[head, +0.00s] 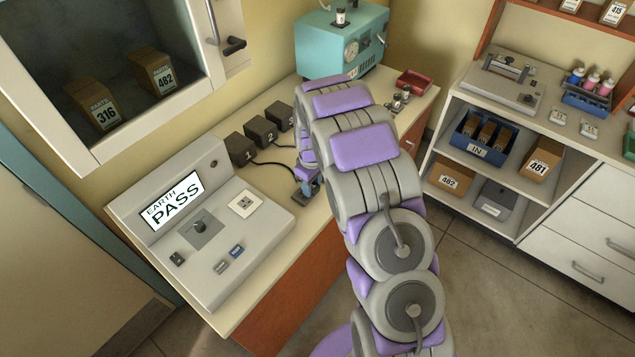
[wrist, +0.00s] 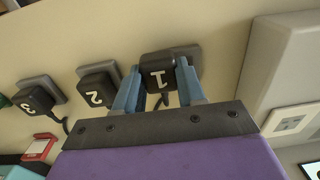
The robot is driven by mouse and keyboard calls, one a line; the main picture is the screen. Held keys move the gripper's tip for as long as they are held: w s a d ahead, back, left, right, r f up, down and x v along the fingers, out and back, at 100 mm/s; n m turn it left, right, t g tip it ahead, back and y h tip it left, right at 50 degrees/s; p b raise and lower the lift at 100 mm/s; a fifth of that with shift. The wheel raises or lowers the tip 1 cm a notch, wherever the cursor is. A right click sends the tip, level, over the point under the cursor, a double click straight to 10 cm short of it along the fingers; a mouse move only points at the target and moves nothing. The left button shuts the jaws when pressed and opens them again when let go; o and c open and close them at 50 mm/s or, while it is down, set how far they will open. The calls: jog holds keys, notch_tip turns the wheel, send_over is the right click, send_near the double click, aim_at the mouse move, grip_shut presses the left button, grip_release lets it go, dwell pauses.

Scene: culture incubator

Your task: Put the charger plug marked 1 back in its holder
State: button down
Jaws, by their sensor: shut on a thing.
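In the wrist view, plug 1 (wrist: 157,72) is a black block with a white 1, between the two blue fingers of my gripper (wrist: 157,85). My gripper is shut on it. A grey holder (wrist: 188,50) shows partly behind plug 1; I cannot tell whether the plug is seated in it or just above it. Plugs 2 (wrist: 97,92) and 3 (wrist: 40,100) sit at their own grey holders to the left.
Dark charger blocks 1 (head: 240,148), 2 (head: 262,130) and 3 (head: 280,114) stand along the wall with cables. A tester (head: 190,250) reading EARTH PASS fills the bench's left end. A teal machine (head: 325,45) and a red tray (head: 413,83) are at the far end.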

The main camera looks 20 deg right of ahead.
jog(key=shift+a+p, duration=0.3)
jog(key=shift+a, duration=1.95)
jog(key=shift+d, duration=1.1)
jog(key=shift+d, duration=0.25)
jog(key=shift+a+f, duration=0.25)
jog(key=shift+f, duration=0.2)
